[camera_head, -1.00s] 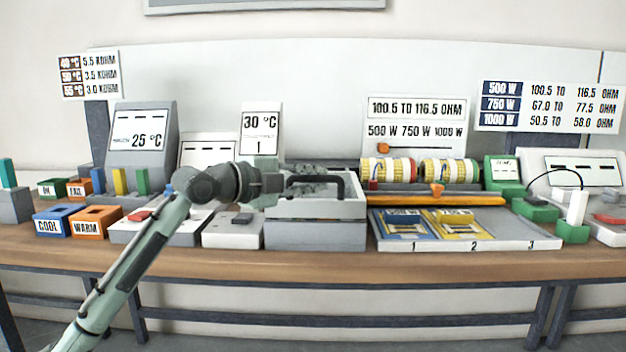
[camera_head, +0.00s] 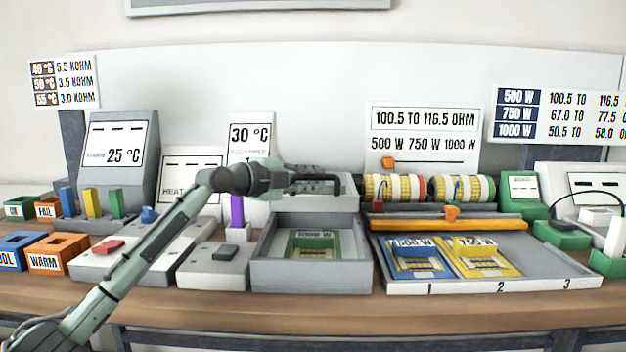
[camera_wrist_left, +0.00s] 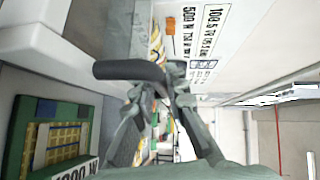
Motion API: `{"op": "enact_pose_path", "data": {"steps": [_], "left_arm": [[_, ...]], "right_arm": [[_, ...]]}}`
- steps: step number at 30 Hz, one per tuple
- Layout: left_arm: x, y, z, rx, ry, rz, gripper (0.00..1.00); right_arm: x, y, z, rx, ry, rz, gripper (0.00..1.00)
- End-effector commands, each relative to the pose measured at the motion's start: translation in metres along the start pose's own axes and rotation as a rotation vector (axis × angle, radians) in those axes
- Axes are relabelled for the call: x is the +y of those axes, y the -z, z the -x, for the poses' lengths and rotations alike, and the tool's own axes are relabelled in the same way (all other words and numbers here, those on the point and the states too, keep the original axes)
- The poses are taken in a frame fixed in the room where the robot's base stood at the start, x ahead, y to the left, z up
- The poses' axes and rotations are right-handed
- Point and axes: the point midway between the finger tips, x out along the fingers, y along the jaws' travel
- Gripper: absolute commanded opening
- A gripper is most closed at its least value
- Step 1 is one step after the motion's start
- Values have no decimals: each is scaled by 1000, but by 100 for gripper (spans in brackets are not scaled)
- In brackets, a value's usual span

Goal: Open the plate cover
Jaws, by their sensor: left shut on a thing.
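The plate cover (camera_head: 290,204) is a grey lid with a dark handle (camera_head: 345,187), now at the back of the grey open-topped plate box (camera_head: 262,272). Inside the box lies a green and yellow mesh sheet (camera_head: 314,244) with a wattage label. My left gripper (camera_head: 318,184) is shut on the dark handle above the back of the box. The left wrist view shows its fingers (camera_wrist_left: 165,85) around the handle (camera_wrist_left: 128,71), and the green and yellow mesh (camera_wrist_left: 55,145) at the lower left. My right gripper does not show.
A tray (camera_head: 530,258) with blue and yellow mesh sheets stands right of the box. Behind it are an orange bar (camera_head: 480,222) and striped rolls (camera_head: 395,188). Left of the box are a grey unit with a dark button (camera_head: 226,252) and a purple stick (camera_head: 237,210).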

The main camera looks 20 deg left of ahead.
Motion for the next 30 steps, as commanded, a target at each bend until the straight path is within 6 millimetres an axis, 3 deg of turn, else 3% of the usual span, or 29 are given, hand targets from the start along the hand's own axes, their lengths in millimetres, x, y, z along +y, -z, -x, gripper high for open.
{"op": "enact_pose_path", "data": {"steps": [11, 12, 16, 26, 30], "left_arm": [[1, 0, 0, 0, -2, 0, 0], [1, 0, 0, 0, -2, 0, 17], [1, 0, 0, 0, -2, 0, 33], [1, 0, 2, 0, -2, -1, 34], [1, -1, 16, -2, -3, -4, 34]], "right_arm": [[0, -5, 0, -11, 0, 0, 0], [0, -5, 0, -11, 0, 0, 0], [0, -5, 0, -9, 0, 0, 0], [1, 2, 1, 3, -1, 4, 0], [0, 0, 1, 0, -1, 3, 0]]}}
